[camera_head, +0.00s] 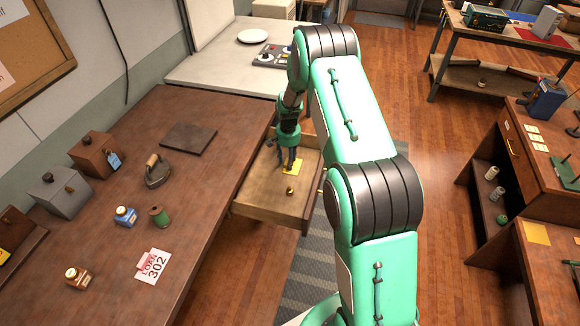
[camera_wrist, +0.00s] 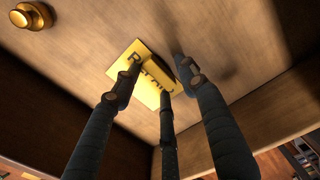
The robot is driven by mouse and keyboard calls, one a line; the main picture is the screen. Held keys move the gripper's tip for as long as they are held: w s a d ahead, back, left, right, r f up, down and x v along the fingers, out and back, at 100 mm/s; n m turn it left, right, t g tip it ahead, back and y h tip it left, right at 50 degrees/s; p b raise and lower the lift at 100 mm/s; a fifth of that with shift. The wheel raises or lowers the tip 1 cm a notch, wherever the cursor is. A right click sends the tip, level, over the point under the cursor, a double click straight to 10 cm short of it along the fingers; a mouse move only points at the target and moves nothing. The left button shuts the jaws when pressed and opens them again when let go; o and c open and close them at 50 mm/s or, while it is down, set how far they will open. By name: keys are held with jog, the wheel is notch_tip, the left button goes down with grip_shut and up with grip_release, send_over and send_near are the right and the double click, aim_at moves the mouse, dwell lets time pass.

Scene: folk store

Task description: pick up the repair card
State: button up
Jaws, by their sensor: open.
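A yellow card (camera_head: 297,165) lies flat in the open wooden drawer (camera_head: 262,193). It also shows in the wrist view (camera_wrist: 151,75), with dark lettering that starts with an R and is partly covered by my fingers. My gripper (camera_head: 289,157) reaches down into the drawer at the card. In the wrist view my gripper (camera_wrist: 159,70) has its three dark fingers spread, with their tips over or beside the card. Nothing is held. I cannot tell whether the tips touch the card or the drawer floor.
A brass knob (camera_wrist: 30,15) is near the card. The drawer walls stand close around my gripper. The wooden counter (camera_head: 110,190) at left bears an iron (camera_head: 157,173), a loan card (camera_head: 152,265), boxes and bottles. Another yellow card (camera_head: 536,233) lies at right.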

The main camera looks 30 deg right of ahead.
dwell(0.5)
jog(key=c, duration=0.9)
jog(key=shift+c, duration=0.2)
jog(key=shift+r, duration=0.1)
notch_tip(320, 180, up, 10)
jog(key=p, duration=0.2)
